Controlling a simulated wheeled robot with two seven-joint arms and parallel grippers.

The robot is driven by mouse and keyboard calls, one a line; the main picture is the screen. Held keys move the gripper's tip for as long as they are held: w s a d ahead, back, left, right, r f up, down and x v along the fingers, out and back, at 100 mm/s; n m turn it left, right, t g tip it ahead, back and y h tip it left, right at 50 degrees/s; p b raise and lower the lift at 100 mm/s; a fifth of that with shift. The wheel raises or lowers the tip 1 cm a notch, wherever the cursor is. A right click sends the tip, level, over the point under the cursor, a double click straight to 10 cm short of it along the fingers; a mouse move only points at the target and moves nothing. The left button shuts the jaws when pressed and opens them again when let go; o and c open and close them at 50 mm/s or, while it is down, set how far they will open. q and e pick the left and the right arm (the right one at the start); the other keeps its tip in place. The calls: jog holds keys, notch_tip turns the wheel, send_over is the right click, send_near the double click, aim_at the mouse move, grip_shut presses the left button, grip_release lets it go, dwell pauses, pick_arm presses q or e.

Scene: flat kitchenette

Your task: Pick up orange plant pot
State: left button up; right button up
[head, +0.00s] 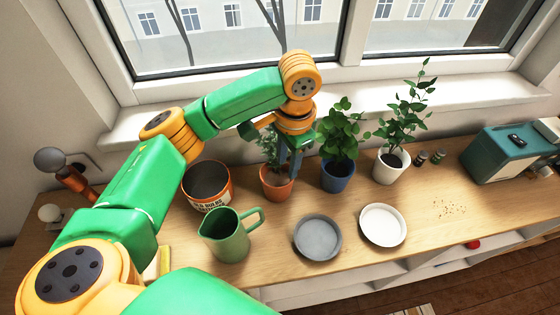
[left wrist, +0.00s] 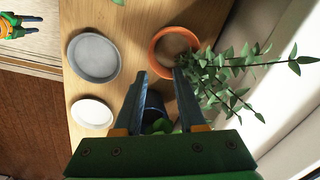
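The orange plant pot (head: 277,189) stands upright on the wooden counter below the window, with a leafy green plant in it. My left gripper (head: 289,165) points down just above and behind its right side, partly covering the plant. In the left wrist view the pot's orange rim (left wrist: 153,58) lies at and just beyond the fingertips. The two fingers of my left gripper (left wrist: 160,74) are apart with no pot wall clearly between them. The right finger overlaps the rim in the picture; I cannot tell if it touches.
A blue pot (head: 338,179) and a white pot (head: 388,172), both with plants, stand to the right. A printed tin (head: 207,195) and green jug (head: 227,243) stand left. A grey plate (head: 318,238) and white plate (head: 383,225) lie in front. The window sill is behind.

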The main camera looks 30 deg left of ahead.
aim_at(285, 185)
pick_arm(q)
jog(key=shift+w+a+f, duration=0.15)
jog(key=shift+w+f, duration=0.1)
jog(key=f, duration=0.1)
jog(key=s+f+p, duration=0.1)
jog(key=s+f, duration=0.1)
jog(key=shift+s+d+f+p, duration=0.25)
jog(key=shift+d+p, duration=0.1)
notch_tip(285, 185, down, 2)
jog(key=shift+w+a+f, duration=0.1)
jog(key=shift+f, duration=0.05)
jog(key=shift+w+a+f, duration=0.1)
jog(key=shift+w+f, duration=0.1)
jog(key=shift+w, duration=0.05)
jog(key=shift+s+r, duration=0.1)
jog(key=shift+s, duration=0.05)
grip_shut()
pick_arm(e)
jog(key=shift+s+d+r, duration=0.1)
jog(key=shift+s+r, duration=0.1)
jog(key=shift+r, duration=0.2)
jog(key=shift+s+d+r, duration=0.1)
jog(key=shift+s+r, duration=0.05)
jog(key=shift+r, duration=0.25)
jog(key=shift+w+a, duration=0.1)
